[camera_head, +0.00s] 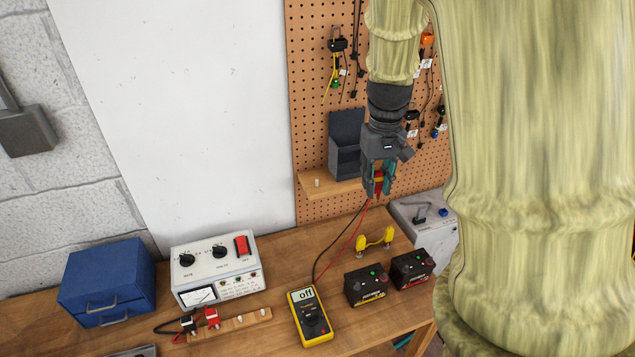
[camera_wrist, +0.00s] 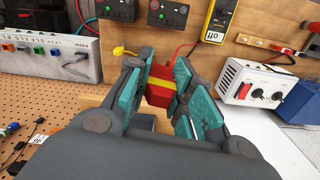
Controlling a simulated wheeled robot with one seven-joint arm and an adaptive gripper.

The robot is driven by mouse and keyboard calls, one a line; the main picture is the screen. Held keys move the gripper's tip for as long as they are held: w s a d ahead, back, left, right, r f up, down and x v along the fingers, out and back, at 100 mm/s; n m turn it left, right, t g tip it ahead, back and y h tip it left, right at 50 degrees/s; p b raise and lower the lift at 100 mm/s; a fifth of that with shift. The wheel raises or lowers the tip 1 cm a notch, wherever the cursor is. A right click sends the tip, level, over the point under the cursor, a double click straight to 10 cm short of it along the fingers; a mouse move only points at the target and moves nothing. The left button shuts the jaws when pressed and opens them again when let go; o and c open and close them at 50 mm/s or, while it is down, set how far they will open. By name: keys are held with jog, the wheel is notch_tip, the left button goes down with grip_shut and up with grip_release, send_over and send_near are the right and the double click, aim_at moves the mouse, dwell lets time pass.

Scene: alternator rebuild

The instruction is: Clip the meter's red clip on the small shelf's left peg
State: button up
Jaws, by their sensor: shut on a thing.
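My gripper (camera_head: 378,190) is shut on the meter's red clip (camera_head: 379,178), in front of the small shelf's right part. In the wrist view the red clip (camera_wrist: 161,86), with a yellow band, sits between the teal finger pads of my gripper (camera_wrist: 163,88). The small wooden shelf (camera_head: 335,190) is on the pegboard. Its left peg (camera_head: 317,182) is a pale stub, bare, to the left of my gripper. Any right peg is hidden behind my gripper. The yellow meter (camera_head: 310,317) reads "off" on the bench; its red and black leads run up toward my gripper.
A dark open bin (camera_head: 345,150) stands at the shelf's back. Two black battery boxes (camera_head: 367,285) (camera_head: 411,269), a yellow-ended part (camera_head: 375,240), a white power supply (camera_head: 218,267) and a blue drawer box (camera_head: 107,281) stand on the bench.

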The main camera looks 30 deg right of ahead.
jog(key=w+a+m, duration=0.3)
jog(key=w+m, duration=0.1)
jog(key=w, duration=1.6)
notch_tip(320, 180, down, 4)
jog(key=shift+d+f+b, duration=0.1)
jog(key=shift+b, duration=0.7)
jog(key=shift+f, duration=0.5)
jog(key=shift+f, duration=0.2)
jog(key=shift+f+b, duration=0.5)
jog(key=shift+f, duration=0.5)
jog(key=o, duration=0.8)
jog(key=shift+o, duration=0.2)
